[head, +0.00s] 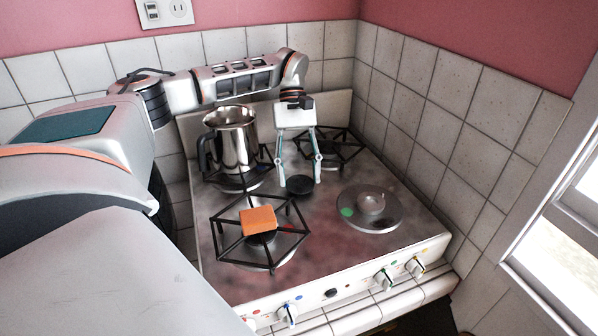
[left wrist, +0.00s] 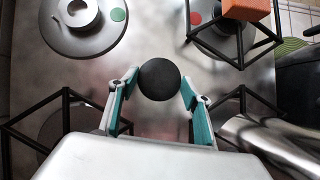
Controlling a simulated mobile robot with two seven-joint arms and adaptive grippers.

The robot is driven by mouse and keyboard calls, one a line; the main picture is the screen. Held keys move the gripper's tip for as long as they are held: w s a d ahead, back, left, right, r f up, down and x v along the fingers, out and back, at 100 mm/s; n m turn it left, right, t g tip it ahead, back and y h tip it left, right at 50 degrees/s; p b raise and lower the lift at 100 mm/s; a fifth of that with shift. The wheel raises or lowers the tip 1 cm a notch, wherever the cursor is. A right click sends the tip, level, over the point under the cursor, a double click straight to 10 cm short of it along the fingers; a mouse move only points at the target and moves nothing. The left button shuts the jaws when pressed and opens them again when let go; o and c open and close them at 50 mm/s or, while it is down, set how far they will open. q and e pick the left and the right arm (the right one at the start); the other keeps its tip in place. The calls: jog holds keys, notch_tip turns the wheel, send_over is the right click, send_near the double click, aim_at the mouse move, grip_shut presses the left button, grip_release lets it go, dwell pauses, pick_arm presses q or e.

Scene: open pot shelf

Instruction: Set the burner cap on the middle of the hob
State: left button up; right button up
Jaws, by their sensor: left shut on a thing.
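The burner cap (head: 300,187) is a small round black disc. My left gripper (head: 300,180) reaches down from above and is shut on it, with a finger on each side. The left wrist view also shows the cap (left wrist: 160,80) between the teal fingertips (left wrist: 158,92). The cap is over or on the bare middle of the steel hob (head: 322,245), between the burners. I cannot tell whether it touches the hob. My right gripper is not in view.
A steel pot (head: 231,145) stands on the back left burner. An orange block (head: 258,220) sits on the front left grate (head: 287,232). The front right burner (head: 370,207) has no grate. Another grate (head: 343,143) is at the back right. Tiled walls close the back and right.

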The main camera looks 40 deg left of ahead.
pick_arm(q)
jog(key=shift+f, duration=0.15)
jog(key=o, duration=1.2)
jog(key=v, duration=0.7)
jog(key=shift+a+r, duration=0.1)
jog(key=shift+r, duration=0.15)
